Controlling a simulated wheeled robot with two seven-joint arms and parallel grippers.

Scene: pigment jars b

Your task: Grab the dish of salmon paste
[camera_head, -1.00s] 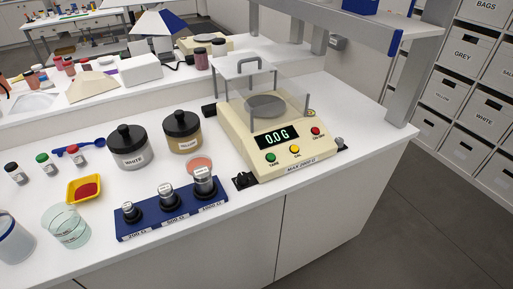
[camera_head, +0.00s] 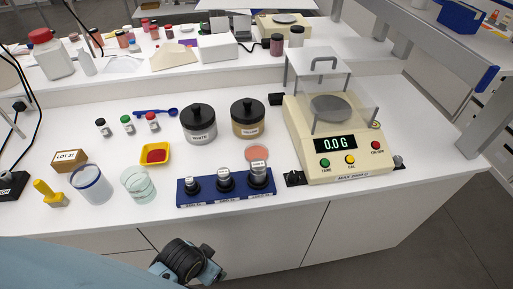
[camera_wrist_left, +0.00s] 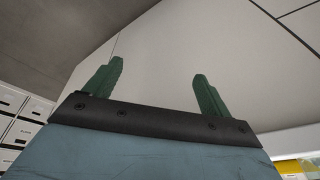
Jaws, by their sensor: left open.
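The dish of salmon paste (camera_head: 257,153) is a small, round, pinkish dish on the white bench in the head view. It lies just behind the largest weight of the blue weight rack and left of the balance; the weight hides part of its front edge. My left arm comes in at the bottom left, below the bench's front edge and well apart from the dish. In the left wrist view, my left gripper (camera_wrist_left: 155,85) shows two green fingers, wide apart with nothing between them. They face a pale panel. My right gripper is not in view.
The blue weight rack (camera_head: 226,201) holds three weights at the front edge. The balance (camera_head: 347,178) stands right, with a clear shield. Black-lidded jars (camera_head: 198,127) stand behind the rack. A yellow dish of red powder (camera_head: 142,154) and a glass beaker (camera_head: 140,189) are left.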

